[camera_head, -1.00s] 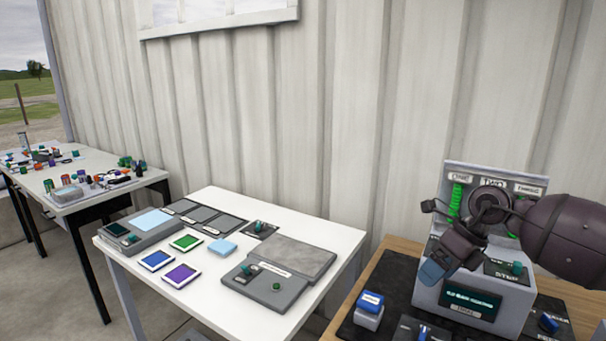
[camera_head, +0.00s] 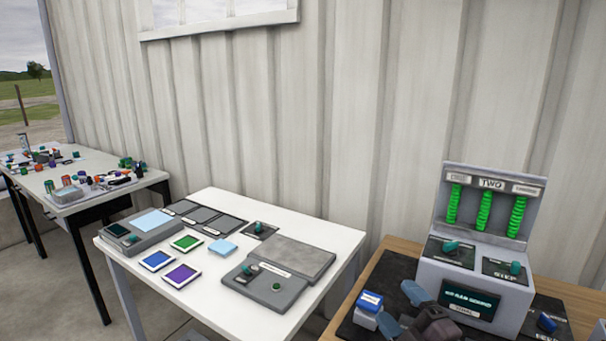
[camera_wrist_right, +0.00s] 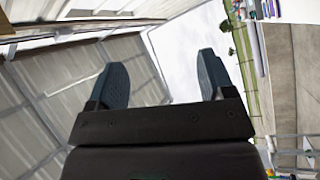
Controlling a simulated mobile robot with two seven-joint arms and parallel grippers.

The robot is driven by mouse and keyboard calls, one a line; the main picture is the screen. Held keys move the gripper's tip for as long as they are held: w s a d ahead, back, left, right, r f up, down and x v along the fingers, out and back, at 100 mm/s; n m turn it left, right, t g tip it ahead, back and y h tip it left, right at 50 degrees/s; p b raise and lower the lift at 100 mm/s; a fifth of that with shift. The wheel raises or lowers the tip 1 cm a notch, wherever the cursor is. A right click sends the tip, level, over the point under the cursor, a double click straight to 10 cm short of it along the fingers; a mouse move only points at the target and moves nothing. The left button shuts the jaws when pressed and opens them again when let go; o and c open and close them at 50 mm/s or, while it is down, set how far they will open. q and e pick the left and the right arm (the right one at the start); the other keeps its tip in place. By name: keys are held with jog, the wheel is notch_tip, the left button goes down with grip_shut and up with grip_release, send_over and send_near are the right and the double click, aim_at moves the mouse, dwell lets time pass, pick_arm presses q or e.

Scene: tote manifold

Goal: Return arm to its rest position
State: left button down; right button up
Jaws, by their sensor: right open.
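My right gripper (camera_head: 403,308) is low at the bottom edge of the head view, in front of the grey console on the wooden table. Its two blue-grey fingers are spread apart with nothing between them. In the right wrist view the gripper (camera_wrist_right: 160,82) also shows open and empty, facing the wall and the bright opening. The grey console (camera_head: 425,283) stands upright with three green coiled columns, knobs and a dark screen. The gripper appears beside the console's lower left; whether it touches anything there cannot be told. My left gripper is out of view.
A blue-topped block (camera_head: 370,301) sits close to the left of my right gripper. A white table (camera_head: 215,300) with grey panels and coloured tiles stands to the left. A cluttered table (camera_head: 85,200) is further left. The corrugated wall (camera_head: 370,100) closes the back.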

jog(key=s+d+f+m+g+h, duration=0.2)
jog(key=s+d+f+m+h, duration=0.3)
jog(key=d+f+m+h, duration=0.3)
jog(key=s+d+f+m+g, duration=0.1)
jog(key=s+f+m+g, duration=0.25)
jog(key=s, duration=0.45)
jog(key=s+d+f+m+g+h, duration=0.1)
jog(key=s+f+m+g, duration=0.3)
jog(key=s, duration=0.4)
jog(key=s+d+f+m+g, duration=0.1)
jog(key=s+f+m+g, duration=0.2)
jog(key=s+g, duration=0.4)
jog(key=w+f+n+t, duration=0.1)
jog(key=w+f+t, duration=0.4)
jog(key=f+t, duration=0.4)
jog(key=shift+w+a+f, duration=0.15)
jog(key=shift+w+f, duration=0.25)
jog(key=shift+f, duration=0.5)
